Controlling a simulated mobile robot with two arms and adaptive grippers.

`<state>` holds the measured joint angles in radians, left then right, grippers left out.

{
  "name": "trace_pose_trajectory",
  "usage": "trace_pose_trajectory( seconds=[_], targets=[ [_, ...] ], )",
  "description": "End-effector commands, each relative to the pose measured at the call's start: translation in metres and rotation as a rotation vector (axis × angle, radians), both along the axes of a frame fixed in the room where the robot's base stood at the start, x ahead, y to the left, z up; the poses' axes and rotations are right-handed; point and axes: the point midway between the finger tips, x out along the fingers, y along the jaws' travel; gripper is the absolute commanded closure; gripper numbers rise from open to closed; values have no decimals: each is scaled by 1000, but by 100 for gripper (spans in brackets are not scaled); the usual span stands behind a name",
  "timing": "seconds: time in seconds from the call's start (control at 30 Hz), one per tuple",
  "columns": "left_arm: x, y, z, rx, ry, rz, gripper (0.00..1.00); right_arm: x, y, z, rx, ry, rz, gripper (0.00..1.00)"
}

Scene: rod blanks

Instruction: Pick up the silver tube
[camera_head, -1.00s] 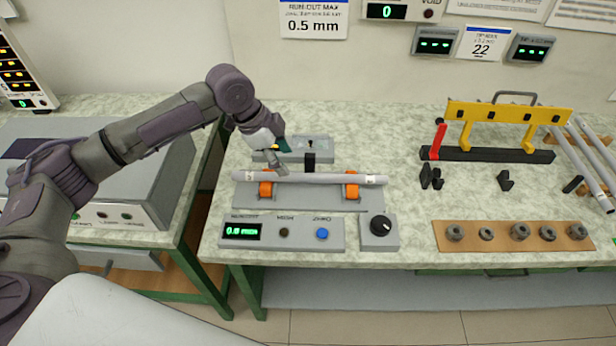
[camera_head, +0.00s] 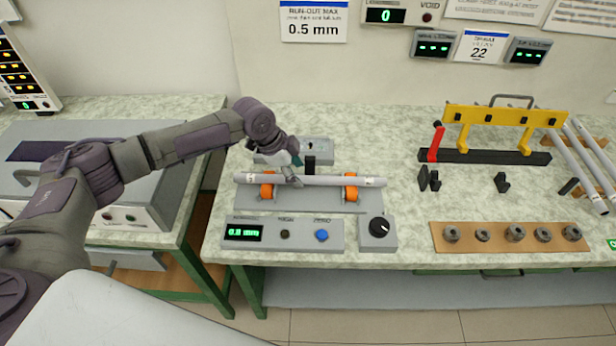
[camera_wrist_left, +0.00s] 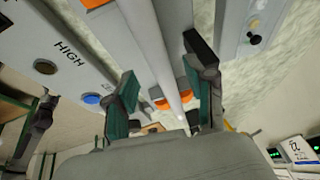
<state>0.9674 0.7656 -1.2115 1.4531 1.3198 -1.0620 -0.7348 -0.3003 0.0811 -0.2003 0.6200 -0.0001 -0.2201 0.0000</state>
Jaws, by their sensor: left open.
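The silver tube (camera_head: 325,181) lies level across two orange rollers of a grey run-out stand on the near table. My left gripper (camera_head: 292,178) is at the tube, a little left of its middle, with its fingers pointing down. In the left wrist view the tube (camera_wrist_left: 152,45) runs between the two open fingers (camera_wrist_left: 165,85), with a gap on each side. Whether the tube touches a finger's inner side is hard to tell.
The stand's orange rollers (camera_head: 351,189) sit under the tube. A control box (camera_head: 283,234) and a knob box (camera_head: 377,233) are in front. A yellow and black fixture (camera_head: 500,127) and more rods (camera_head: 581,160) are at the right. The table between is mostly clear.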

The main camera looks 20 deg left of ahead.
Motion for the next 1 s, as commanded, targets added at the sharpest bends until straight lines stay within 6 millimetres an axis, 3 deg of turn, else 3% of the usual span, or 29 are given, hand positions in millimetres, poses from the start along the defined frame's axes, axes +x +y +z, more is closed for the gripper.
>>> trace_pose_trajectory(
  seconds=[0.2, 0.47, 0.77, 1.0],
  targets=[
    [5, -9, -21, 0, 0, 1, 45, 0, 0, 7, 0, 0, 0, 25],
    [6, -10, -24, -1, -1, 1, 47, 0, 0, 6, 0, 0, 0, 25],
    [6, -10, -24, -1, -1, 1, 97, 0, 0, 6, 0, 0, -1, 25],
    [6, -10, -23, -1, -1, 1, 100, 0, 0, 6, 0, 0, -1, 25]
  ],
)
